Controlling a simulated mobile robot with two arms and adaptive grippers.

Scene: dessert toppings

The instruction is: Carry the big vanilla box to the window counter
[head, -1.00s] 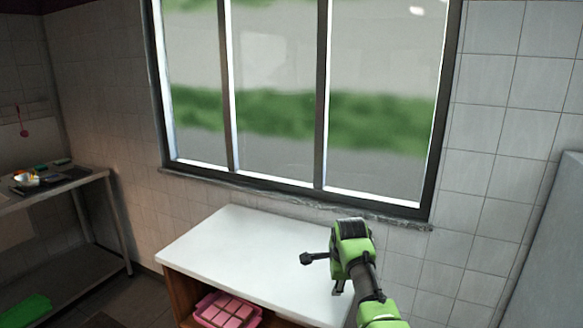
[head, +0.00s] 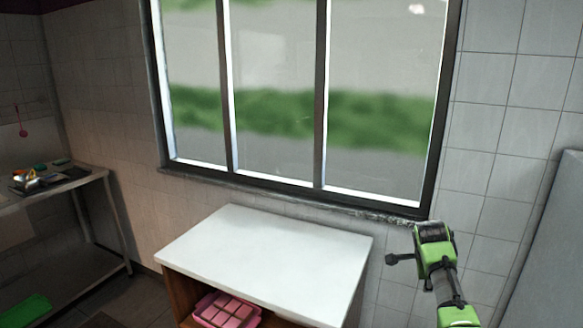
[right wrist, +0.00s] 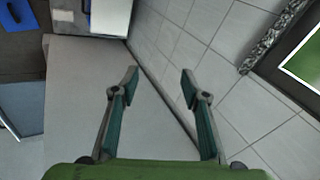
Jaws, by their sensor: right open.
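The window counter (head: 265,250) has a bare white top and stands below the window in the head view. No big vanilla box can be made out in either view. My right gripper (right wrist: 160,84) is open, with nothing between its two green fingers in the right wrist view. In the head view my right gripper (head: 408,268) is just right of the counter's right edge, in front of the tiled wall. My left gripper is not in view.
A pink tray (head: 228,310) sits on the shelf under the counter top. A metal table (head: 60,190) with small items stands at the left wall. The window (head: 290,110) rises behind the counter. A pale grey panel (head: 550,250) stands at the right.

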